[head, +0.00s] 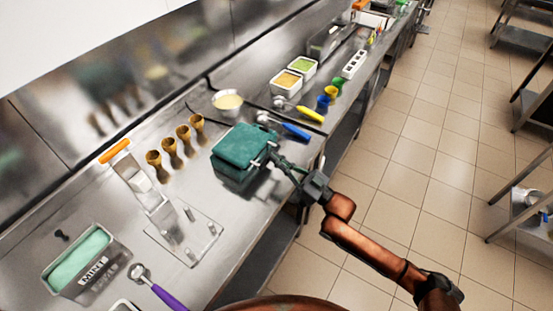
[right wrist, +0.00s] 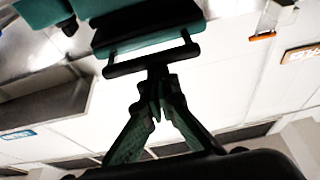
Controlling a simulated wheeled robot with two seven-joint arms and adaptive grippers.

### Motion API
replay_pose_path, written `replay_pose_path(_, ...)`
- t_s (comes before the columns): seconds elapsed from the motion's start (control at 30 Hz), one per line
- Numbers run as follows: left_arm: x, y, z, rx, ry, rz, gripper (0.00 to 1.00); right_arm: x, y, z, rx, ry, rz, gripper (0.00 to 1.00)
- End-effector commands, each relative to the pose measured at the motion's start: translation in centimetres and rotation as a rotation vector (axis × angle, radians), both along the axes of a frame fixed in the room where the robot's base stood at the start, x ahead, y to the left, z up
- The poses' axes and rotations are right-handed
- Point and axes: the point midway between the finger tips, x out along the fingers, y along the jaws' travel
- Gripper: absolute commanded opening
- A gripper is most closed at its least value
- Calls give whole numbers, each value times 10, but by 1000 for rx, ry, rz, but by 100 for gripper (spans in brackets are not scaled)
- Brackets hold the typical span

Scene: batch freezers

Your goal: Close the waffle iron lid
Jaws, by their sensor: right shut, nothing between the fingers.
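The teal waffle iron (head: 238,168) stands on the steel counter. Its lid (head: 243,144) looks lowered over the base; I cannot tell whether it is fully seated. My right gripper (head: 279,160) is at the iron's right side, by the handle, with its fingers shut and nothing between them. In the right wrist view, the shut fingertips (right wrist: 156,82) are close to the dark handle bar (right wrist: 150,54) on the teal body (right wrist: 160,43). I cannot tell whether they touch it. My left gripper is not in view.
Several waffle cones (head: 171,147) stand left of the iron. A bowl of batter (head: 228,102) and a blue-handled scoop (head: 295,131) are behind it. A metal stand (head: 187,240) and a mint tub (head: 85,262) are at the front left.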

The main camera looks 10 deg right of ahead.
Motion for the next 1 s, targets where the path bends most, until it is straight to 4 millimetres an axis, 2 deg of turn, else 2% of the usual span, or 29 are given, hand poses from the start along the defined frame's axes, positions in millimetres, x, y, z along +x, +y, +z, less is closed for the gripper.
replay_pose_path(0.07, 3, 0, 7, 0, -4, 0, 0, 0, 0, 4, -6, 9, -1, 0)
replay_pose_path(0.3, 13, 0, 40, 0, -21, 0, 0, 0, 0, 50, -1, -5, 0, 0)
replay_pose_path(0.33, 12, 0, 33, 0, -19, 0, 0, -7, -8, 36, -4, 2, -2, 0)
replay_pose_path(0.4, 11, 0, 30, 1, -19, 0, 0, -18, -20, 26, -3, 4, -1, 0)
replay_pose_path(0.63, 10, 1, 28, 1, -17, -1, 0, -47, -53, 12, -2, 1, 0, 0)
replay_pose_path(0.8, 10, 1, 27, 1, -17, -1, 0, -60, -66, 8, 0, -3, 0, 0)
replay_pose_path(1.0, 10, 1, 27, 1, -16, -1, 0, -64, -69, 7, 2, -4, 2, 0)
